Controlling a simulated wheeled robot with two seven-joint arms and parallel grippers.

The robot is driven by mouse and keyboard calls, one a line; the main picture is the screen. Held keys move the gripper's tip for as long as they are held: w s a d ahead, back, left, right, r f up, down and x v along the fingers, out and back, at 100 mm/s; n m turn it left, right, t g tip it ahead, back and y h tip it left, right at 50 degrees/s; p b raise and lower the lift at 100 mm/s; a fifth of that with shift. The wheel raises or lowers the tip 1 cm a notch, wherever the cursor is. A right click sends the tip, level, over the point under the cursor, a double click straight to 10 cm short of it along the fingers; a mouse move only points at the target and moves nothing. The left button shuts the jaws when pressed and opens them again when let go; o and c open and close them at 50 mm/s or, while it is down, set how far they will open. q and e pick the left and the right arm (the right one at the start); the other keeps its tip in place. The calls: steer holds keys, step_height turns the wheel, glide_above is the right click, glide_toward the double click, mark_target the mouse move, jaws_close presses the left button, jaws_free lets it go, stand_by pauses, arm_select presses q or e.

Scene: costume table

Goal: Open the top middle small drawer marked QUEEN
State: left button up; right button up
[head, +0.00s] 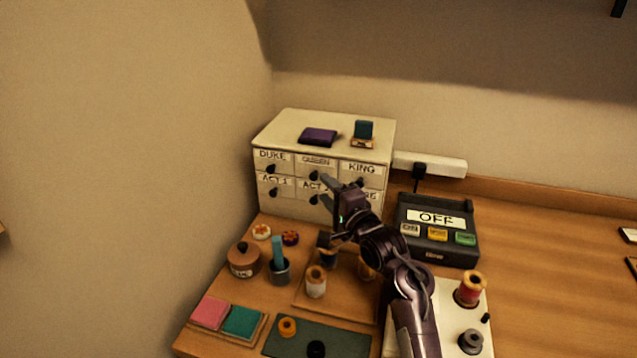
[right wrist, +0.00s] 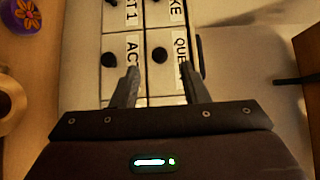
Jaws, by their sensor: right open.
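The cream drawer cabinet (head: 325,130) stands against the wall. The QUEEN drawer (head: 316,162) is top middle, between DUKE and KING, and looks closed. Its dark round knob (head: 315,175) also shows in the right wrist view (right wrist: 159,55). My right gripper (head: 325,193) is open and empty in front of the cabinet. In the wrist view its fingertips (right wrist: 159,72) lie on either side of the QUEEN knob's line, apart from it as far as I can tell. One finger partly covers the QUEEN label. My left gripper is not in view.
A purple cloth (head: 318,136) and a small teal item (head: 363,130) sit on the cabinet. A control box reading OFF (head: 436,242) stands to the right. Thread spools, a brown pot (head: 244,259) and colour pads (head: 241,320) crowd the front table. The table's far right is largely clear.

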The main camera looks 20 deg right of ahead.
mark_target(315, 179)
steer(key=shift+w+a+p, duration=0.15)
steer(key=shift+w+a, duration=0.1)
steer(key=shift+w, duration=0.9)
steer(key=shift+w+a+p, duration=0.15)
steer(key=shift+w+a, duration=0.05)
steer(key=shift+w, duration=0.9)
steer(key=shift+c, duration=0.3)
jaws_close()
